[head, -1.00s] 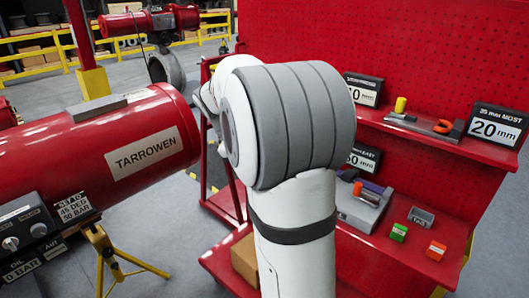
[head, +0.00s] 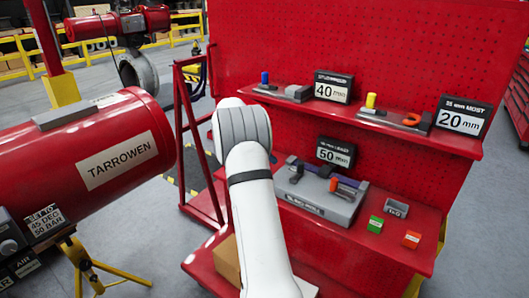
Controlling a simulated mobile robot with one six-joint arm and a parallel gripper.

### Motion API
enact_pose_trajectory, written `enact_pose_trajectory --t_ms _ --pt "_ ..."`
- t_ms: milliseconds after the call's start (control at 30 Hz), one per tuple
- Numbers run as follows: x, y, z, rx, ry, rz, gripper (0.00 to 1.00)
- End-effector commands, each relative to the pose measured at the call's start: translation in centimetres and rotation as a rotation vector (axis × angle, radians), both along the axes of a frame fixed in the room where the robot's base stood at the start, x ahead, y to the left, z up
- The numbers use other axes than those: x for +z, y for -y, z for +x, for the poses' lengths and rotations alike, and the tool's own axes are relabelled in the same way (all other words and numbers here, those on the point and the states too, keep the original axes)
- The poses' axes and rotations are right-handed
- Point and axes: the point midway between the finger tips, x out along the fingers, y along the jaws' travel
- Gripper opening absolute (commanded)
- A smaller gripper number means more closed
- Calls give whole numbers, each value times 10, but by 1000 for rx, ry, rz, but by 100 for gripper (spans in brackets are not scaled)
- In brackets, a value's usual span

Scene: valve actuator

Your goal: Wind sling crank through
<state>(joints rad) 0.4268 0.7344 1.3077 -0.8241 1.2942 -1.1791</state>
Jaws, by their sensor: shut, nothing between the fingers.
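My white arm rises from the bottom centre, and its grey-banded joint stands in front of the red tool stand. My gripper does not show; it is outside the view or hidden behind the arm. The big red cylinder (head: 85,150) marked TARROWEN is at the left, with a grey block on top. A control panel (head: 18,245) at its lower left carries a sign reading 45 DEG, 50 BAR. A smaller red actuator (head: 115,24) sits on a grey pipe flange (head: 138,70) in the back left. I cannot pick out a sling crank.
The red stand's upper shelf (head: 395,128) bears tools and signs reading 40 mm and 20 mm. A cardboard box (head: 227,262) is low down. A yellow tripod (head: 85,265) stands left.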

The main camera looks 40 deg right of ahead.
Motion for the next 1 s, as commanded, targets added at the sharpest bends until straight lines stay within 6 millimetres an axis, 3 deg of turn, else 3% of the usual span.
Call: enact_pose_trajectory --t_ms 200,433,1000 --pt "-32 29 -17 -3 -2 2 0" --pt "-30 56 -31 -2 1 1 0" --pt "-31 62 -35 -6 2 0 0"
